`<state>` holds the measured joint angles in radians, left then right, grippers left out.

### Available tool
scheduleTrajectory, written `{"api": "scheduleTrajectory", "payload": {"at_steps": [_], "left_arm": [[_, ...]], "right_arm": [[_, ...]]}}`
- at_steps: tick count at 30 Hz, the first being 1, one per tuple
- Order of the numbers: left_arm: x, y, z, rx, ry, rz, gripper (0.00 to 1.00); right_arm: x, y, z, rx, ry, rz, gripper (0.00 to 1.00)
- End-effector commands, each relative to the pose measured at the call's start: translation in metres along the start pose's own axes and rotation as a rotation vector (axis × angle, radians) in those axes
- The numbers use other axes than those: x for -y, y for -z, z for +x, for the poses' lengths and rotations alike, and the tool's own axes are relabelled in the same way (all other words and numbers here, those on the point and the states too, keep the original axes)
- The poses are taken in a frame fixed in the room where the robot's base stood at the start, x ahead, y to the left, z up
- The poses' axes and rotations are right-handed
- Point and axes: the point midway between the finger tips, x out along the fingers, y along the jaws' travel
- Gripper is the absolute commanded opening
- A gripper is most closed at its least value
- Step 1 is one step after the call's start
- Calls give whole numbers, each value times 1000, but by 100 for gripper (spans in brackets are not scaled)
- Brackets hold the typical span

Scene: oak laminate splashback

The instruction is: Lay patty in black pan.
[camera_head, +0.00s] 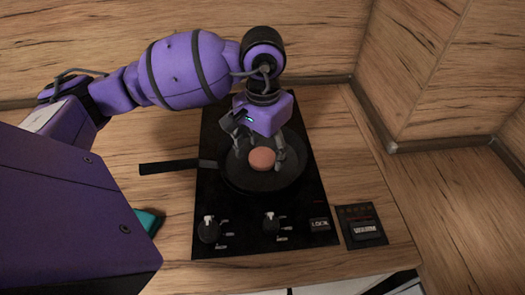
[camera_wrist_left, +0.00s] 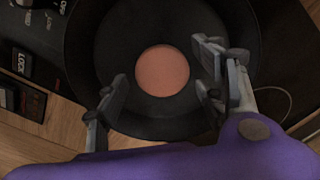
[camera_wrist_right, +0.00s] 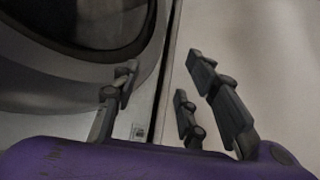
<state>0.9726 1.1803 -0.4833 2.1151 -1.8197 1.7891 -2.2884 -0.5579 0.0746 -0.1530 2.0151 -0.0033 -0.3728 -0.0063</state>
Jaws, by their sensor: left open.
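The patty (camera_head: 262,159) is a round, pinkish-brown disc lying in the black pan (camera_head: 290,180). In the left wrist view the patty (camera_wrist_left: 162,71) lies flat near the middle of the pan floor (camera_wrist_left: 112,40). My left gripper (camera_head: 258,155) is over the pan, its fingers spread to either side of the patty. In the left wrist view the open fingers (camera_wrist_left: 165,85) show gaps to the patty and hold nothing. My right gripper (camera_wrist_right: 155,85) shows only in its own wrist view, with fingers apart and nothing between them.
The pan stands on a black cooktop (camera_head: 220,215) with knobs along its front; its handle (camera_head: 170,167) points left. A small dark panel (camera_head: 361,227) lies right of the cooktop. A teal object (camera_head: 148,220) is partly hidden by my left arm. Wooden walls close the back and right.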

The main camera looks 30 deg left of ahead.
Motion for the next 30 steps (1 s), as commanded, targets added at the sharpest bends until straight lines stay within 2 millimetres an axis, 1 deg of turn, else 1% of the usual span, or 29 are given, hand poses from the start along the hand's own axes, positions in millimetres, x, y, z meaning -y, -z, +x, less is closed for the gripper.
{"api": "scheduleTrajectory", "payload": {"at_steps": [1,5,9,12,15,18,21,30], "left_arm": [[1,2,-10,-8,2,0,63],[0,2,-36,-7,2,2,63],[0,2,-68,-7,2,1,63],[0,1,-87,-6,2,1,63],[0,1,-101,-5,1,0,63],[0,1,-110,-4,1,0,63],[0,1,-115,-3,0,1,63],[0,0,-116,-3,0,0,63]], "right_arm": [[0,-1,0,0,0,0,40],[0,-3,1,3,0,-1,40],[0,-6,2,7,0,-2,40],[0,-7,2,10,0,-2,40],[0,-7,3,11,0,-3,40],[0,-7,3,11,0,-3,40],[0,-7,3,10,0,-3,40],[0,-7,3,9,0,-3,40]]}}
